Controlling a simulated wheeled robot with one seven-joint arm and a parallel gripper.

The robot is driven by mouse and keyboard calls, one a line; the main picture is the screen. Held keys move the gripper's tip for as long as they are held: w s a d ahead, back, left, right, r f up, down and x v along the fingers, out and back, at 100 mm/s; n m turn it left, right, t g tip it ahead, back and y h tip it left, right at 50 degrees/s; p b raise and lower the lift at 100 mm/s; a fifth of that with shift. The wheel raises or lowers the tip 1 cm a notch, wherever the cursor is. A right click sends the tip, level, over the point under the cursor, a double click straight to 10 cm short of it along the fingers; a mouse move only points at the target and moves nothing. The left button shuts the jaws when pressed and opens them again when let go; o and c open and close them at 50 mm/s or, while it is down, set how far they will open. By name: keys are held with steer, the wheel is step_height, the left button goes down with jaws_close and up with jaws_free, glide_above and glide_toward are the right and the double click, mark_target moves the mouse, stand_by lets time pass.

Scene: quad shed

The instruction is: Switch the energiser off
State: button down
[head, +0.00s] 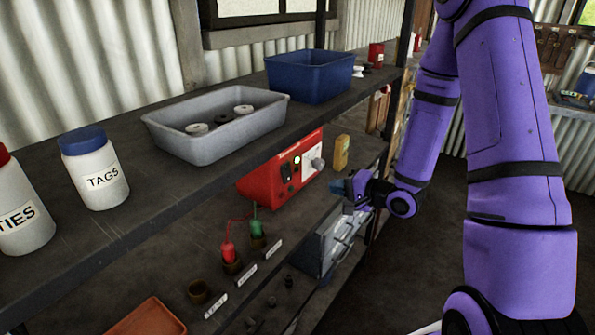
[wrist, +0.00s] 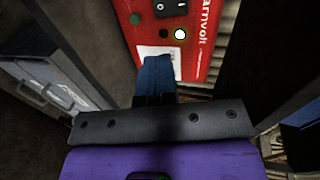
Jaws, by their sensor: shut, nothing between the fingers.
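The energiser (head: 262,186) is a red box on the lower shelf, its sloping front facing right. A bright pale lamp (wrist: 180,34) sits below the switch. I cannot tell which way the rocker is tipped. My gripper (head: 342,187) is shut and empty, just right of the energiser's front; its blue fingertips (wrist: 155,70) appear over the panel's lower end.
A grey metal box (head: 325,245) is below my gripper. The upper shelf with a grey tray (head: 205,140) and blue bin (head: 308,80) overhangs. The right-hand floor is open.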

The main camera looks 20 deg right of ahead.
mark_target(289, 178)
steer(key=shift+w+d+f, duration=0.1)
steer(key=shift+w+f, duration=0.1)
steer(key=shift+w, duration=0.1)
steer(key=x, duration=1.4)
steer(key=shift+r, duration=0.25)
steer(key=shift+w+a+f+t+y, duration=0.1)
steer(key=shift+w+a+t+y, duration=0.15)
steer(key=shift+t+y, duration=0.15)
steer(key=shift+s, duration=0.1)
